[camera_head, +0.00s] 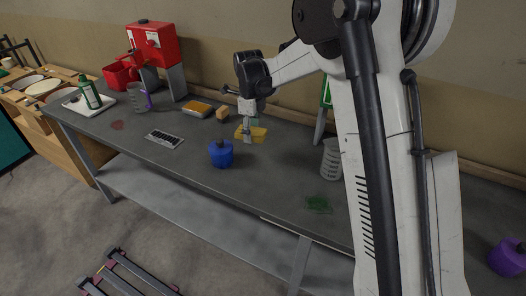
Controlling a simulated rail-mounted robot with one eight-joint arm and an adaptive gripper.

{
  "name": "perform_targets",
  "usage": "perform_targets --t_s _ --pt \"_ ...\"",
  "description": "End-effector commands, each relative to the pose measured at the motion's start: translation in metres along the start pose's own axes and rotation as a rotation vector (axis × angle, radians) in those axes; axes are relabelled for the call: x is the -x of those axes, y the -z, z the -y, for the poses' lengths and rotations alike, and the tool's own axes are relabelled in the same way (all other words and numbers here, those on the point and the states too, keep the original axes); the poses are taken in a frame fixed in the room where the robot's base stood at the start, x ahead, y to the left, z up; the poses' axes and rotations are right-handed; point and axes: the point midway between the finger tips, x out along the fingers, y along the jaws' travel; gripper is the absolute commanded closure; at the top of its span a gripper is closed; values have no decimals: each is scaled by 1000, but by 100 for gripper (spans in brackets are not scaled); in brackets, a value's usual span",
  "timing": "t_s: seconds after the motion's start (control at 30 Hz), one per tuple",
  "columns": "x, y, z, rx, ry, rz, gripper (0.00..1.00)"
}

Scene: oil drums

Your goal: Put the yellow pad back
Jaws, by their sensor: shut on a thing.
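A yellow pad (257,136) is held in my gripper (249,127) above the grey workbench (270,185). The gripper points down and is shut on the pad. Its fingers hide part of the pad. Another yellow-topped piece (198,108) lies in a dark flat tray on the bench, to the left and further back. A small tan block (222,112) lies just right of that tray.
A blue container (220,154) stands left of and nearer than the pad. A clear beaker (331,160) stands to the right, with a green patch (318,204) in front. A red machine (153,46), a jug (138,98) and a green bottle (89,93) stand at left.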

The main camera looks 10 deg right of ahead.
Motion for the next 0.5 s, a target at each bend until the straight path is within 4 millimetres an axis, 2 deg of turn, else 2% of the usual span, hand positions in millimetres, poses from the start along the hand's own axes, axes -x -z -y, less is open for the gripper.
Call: perform_targets --t_s 0.27,0.5 --pt "-10 0 9 -140 0 0 78" --pt "-33 22 42 -152 0 0 78"
